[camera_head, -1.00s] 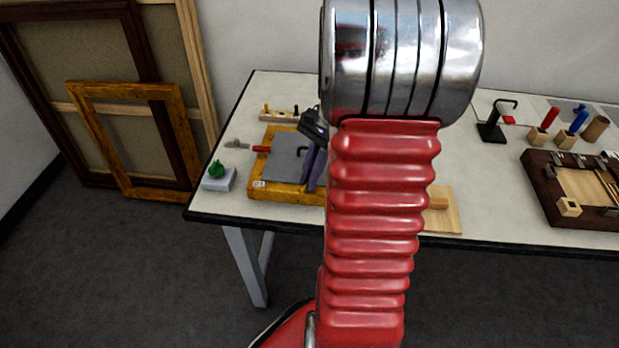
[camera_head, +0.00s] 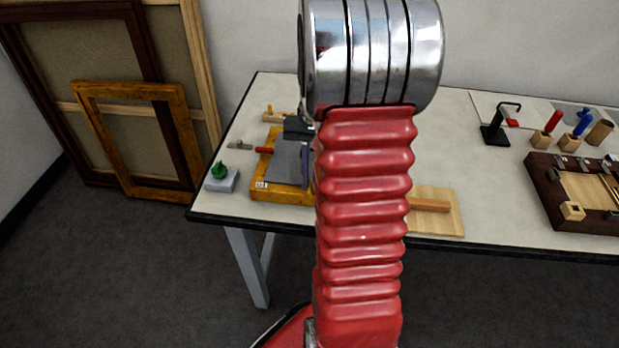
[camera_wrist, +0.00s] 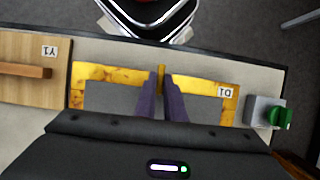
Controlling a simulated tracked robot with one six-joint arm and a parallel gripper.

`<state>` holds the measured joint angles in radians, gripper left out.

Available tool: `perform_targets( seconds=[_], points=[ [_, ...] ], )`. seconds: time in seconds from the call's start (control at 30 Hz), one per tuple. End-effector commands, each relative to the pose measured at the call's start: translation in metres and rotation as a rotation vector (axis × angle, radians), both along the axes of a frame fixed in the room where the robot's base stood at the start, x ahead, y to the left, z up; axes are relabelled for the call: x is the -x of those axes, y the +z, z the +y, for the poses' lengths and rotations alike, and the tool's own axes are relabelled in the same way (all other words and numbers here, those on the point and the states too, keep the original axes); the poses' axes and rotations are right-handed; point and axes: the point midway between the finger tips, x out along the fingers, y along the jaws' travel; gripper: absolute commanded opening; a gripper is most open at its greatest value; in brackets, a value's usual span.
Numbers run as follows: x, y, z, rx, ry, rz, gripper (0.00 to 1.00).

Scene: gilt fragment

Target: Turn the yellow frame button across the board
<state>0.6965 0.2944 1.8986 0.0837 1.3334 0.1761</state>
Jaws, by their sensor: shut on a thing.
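The gilt frame (camera_head: 285,194) lies flat on the table with a grey board (camera_head: 287,160) inside it. In the wrist view the frame (camera_wrist: 205,84) carries a D1 label. My gripper (camera_wrist: 161,84) has its two purple fingers over the near rail, shut on the yellow frame button (camera_wrist: 161,72). The button shows as a narrow yellow strip between the fingertips, lying across the rail; its lower part is hidden by the fingers. In the head view my arm hides the button and the frame's right side.
A grey block with a green knob (camera_head: 219,172) stands left of the frame. A red-handled tool (camera_head: 264,150) lies at its left edge. A wooden board labelled Y1 (camera_wrist: 30,85) lies on the other side. A dark tray (camera_head: 548,195) and a black stand (camera_head: 494,133) are farther right.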

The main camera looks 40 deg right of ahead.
Motion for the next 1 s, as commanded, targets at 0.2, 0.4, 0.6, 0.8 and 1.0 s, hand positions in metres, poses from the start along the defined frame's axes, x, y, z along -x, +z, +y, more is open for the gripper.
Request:
perform_targets(
  seconds=[0.2,0.4,0.6,0.8,1.0],
  points=[
    [0.0029,-0.0023,0.0000,-0.001,0.012,0.008,0.00],
    [0.0030,-0.0024,0.0000,-0.002,0.012,0.009,0.00],
    [0.0020,-0.0017,0.0001,-0.002,0.011,0.006,0.23],
    [0.0009,-0.0009,0.0002,0.000,0.011,0.003,0.28],
    [-0.0004,0.0015,-0.0006,0.001,0.010,0.001,0.28]
  ],
)
